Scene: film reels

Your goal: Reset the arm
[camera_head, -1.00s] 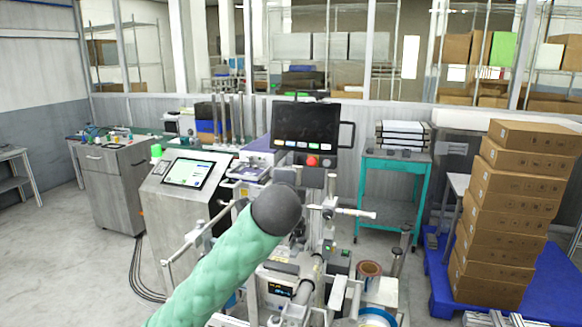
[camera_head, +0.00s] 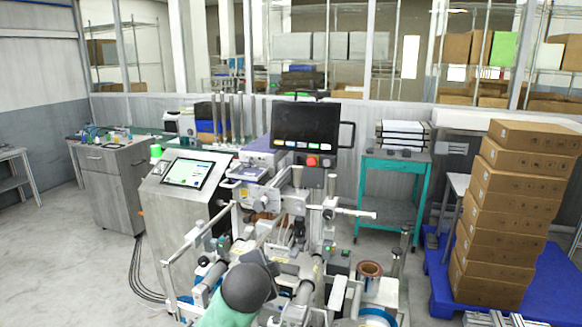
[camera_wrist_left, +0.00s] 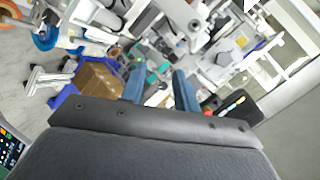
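My left arm, with a green padded sleeve (camera_head: 225,314) and a dark rounded joint (camera_head: 247,288), comes in at the bottom of the head view, in front of the machine. My left gripper (camera_wrist_left: 159,82) shows in the left wrist view as two blue fingers standing apart with nothing between them. Its fingers cannot be made out in the head view. My right arm and right gripper are not in view.
The labelling machine (camera_head: 262,200) with rods and a black screen (camera_head: 305,125) fills the middle. A brown reel (camera_head: 369,269) sits at its right. A teal cart (camera_head: 392,190) and stacked boxes (camera_head: 515,205) stand right. Open floor lies left.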

